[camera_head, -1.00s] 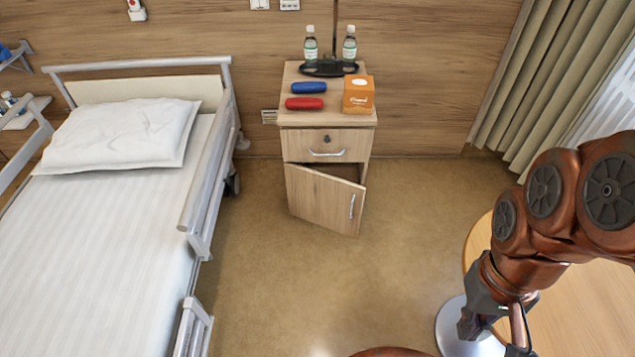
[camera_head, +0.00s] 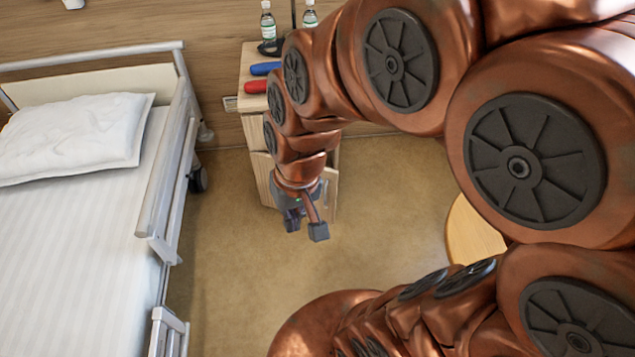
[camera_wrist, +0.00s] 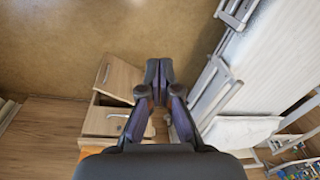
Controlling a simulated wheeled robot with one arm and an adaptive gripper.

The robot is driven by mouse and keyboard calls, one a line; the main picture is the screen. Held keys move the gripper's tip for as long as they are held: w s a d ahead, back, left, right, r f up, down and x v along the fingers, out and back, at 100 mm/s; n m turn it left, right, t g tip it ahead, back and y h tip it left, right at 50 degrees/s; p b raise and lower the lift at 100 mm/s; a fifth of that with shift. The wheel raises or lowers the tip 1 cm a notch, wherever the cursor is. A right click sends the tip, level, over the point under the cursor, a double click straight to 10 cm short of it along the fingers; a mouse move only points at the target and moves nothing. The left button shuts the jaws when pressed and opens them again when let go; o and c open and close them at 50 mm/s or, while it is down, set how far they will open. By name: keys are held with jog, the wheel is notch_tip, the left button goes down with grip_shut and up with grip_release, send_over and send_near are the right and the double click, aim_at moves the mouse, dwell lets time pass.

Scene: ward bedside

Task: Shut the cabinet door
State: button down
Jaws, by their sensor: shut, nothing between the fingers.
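The bedside cabinet (camera_head: 248,62) is light wood, and my arm hides much of its front in the head view. My gripper (camera_head: 305,226) is in front of the door, low over the floor. In the wrist view its fingers (camera_wrist: 158,72) are together and empty, beside the door; contact cannot be told.
A bed (camera_head: 80,240) with a pillow stands left of the cabinet, its side rail (camera_head: 165,180) close by. Bottles (camera_head: 267,22), a blue case (camera_head: 265,68) and a red case (camera_head: 256,86) are on the cabinet. A round table (camera_head: 470,232) is right. Floor between is clear.

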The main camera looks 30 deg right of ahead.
jog(key=w+d+f+m+t+h+b, duration=0.2)
jog(key=w+f+m+t+b, duration=0.4)
jog(key=w+f+b, duration=1.45)
jog(key=m+t+h+b, duration=0.2)
jog(key=t+h+b, duration=0.4)
jog(key=h+b, duration=0.65)
send_near(327, 173)
jog(key=shift+b+x, duration=2.5)
jog(key=shift+x, duration=1.05)
jog(key=shift+w, duration=0.1)
